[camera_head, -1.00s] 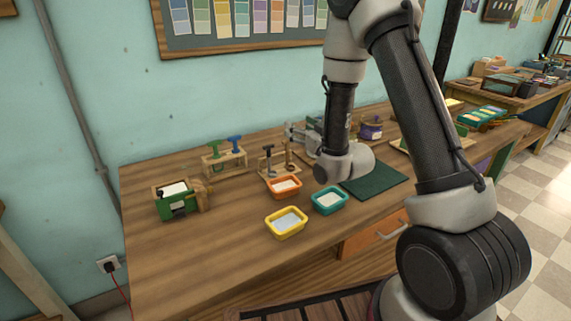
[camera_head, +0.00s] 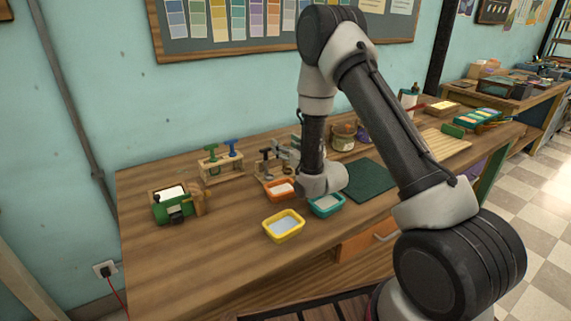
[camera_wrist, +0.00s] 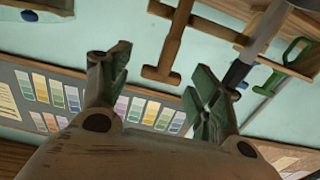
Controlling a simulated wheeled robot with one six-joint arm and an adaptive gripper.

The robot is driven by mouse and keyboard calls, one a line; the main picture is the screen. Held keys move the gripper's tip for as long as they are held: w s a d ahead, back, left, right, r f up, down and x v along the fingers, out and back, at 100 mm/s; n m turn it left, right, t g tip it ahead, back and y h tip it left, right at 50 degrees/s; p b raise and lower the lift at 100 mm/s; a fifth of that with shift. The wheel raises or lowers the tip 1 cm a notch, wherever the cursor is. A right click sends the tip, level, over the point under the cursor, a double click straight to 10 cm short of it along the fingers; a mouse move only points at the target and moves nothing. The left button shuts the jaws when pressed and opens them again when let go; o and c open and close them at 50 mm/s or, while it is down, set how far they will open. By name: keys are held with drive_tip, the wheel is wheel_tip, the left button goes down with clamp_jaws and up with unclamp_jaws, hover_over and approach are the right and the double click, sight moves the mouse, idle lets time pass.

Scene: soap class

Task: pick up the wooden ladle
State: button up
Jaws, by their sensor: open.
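My gripper (camera_wrist: 160,66) is open and empty. In the head view it (camera_head: 284,150) is at the rack of tools, partly in front of it. The wrist view is upside down. It shows a wooden T-shaped upright (camera_wrist: 172,42) between and beyond my fingertips, apparently the wooden ladle's handle in the rack (camera_wrist: 215,22); its bowl is not clear. A dark-handled metal tool (camera_wrist: 238,72) is beside the right finger. In the head view the rack (camera_head: 268,180) holds a dark tool; the ladle there is hidden or too small to make out.
A second rack (camera_head: 222,170) with green and blue T-handled tools stands to the left. Orange (camera_head: 281,194), teal (camera_head: 326,211) and yellow (camera_head: 284,238) trays are in front. A dark green mat (camera_head: 370,180) lies right. The table's left front is clear.

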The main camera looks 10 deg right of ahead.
drive_tip(key=shift+w+a, duration=0.15)
drive_tip(key=shift+w, duration=0.25)
drive_tip(key=c, duration=1.1)
drive_tip(key=shift+r, duration=0.15)
